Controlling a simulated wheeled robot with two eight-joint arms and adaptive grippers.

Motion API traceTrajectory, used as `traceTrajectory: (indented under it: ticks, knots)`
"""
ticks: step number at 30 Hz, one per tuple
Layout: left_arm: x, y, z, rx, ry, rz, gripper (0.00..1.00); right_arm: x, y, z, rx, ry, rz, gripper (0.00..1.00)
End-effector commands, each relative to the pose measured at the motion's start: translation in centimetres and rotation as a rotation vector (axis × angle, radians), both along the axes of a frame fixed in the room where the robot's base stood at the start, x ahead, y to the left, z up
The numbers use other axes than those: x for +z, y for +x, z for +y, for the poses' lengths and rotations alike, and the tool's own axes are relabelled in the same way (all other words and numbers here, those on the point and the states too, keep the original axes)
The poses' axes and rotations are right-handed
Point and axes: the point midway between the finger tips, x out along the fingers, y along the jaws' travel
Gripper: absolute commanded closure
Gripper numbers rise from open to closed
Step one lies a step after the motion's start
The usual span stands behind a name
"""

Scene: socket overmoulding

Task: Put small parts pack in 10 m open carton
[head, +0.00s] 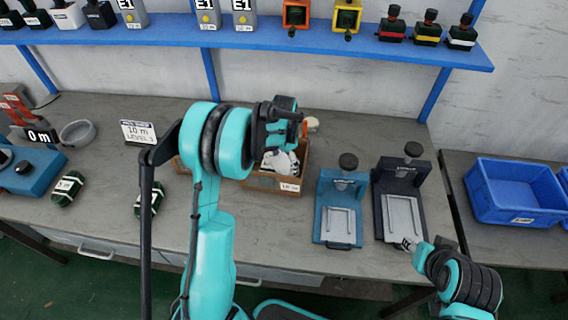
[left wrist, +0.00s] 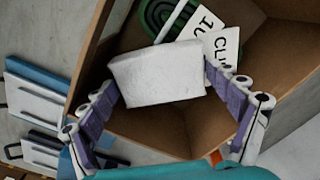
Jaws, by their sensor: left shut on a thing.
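The small parts pack (left wrist: 158,75) is a plain white block. My left gripper (left wrist: 160,90) is shut on it, one finger at each side. The pack is over the inside of the open brown carton (left wrist: 290,62); how deep it sits I cannot tell. A green coil (left wrist: 158,14) and white printed cards (left wrist: 212,34) lie in the carton beyond the pack. In the head view the carton (head: 262,184) stands mid-table with a label on its front, partly hidden by my left arm. My right gripper (head: 410,244) shows small at the lower right, its fingers unclear.
A blue press-like fixture (head: 328,228) and a dark one (head: 416,178) stand right of the carton. A blue bin (head: 510,218) is on the right table. Green coils (head: 66,188) lie at left, near a "10 m" sign (head: 138,132). A blue shelf (head: 330,48) runs above the back.

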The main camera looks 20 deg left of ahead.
Motion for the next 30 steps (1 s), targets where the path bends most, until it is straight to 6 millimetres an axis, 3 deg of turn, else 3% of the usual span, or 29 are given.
traceTrajectory:
  ticks: [13, 14, 15, 26, 30]
  knots:
    - [-0.8, 0.0, 0.0, 0.0, 0.0, 0.0, 0.44, -0.7, 0.0, 0.0, 0.0, 0.0, 0.0, 0.6]
    - [-0.8, 0.0, 0.0, 0.0, 0.0, 0.0, 0.08, -0.7, 0.0, 0.0, 0.0, 0.0, 0.0, 0.6]
    - [-0.7, 0.0, 0.0, 0.0, 0.0, 0.0, 0.0, -0.6, 0.0, 0.0, 0.0, 0.0, 0.0, 0.6]
    - [-0.5, 0.0, 0.0, 0.0, 0.0, 0.0, 0.0, -0.5, 0.0, 0.0, 0.0, 0.0, 0.0, 0.6]
    - [0.7, 0.0, 0.0, 0.0, 0.0, 0.0, 0.0, 0.6, 0.0, 0.0, 0.0, 0.0, 0.0, 0.6]
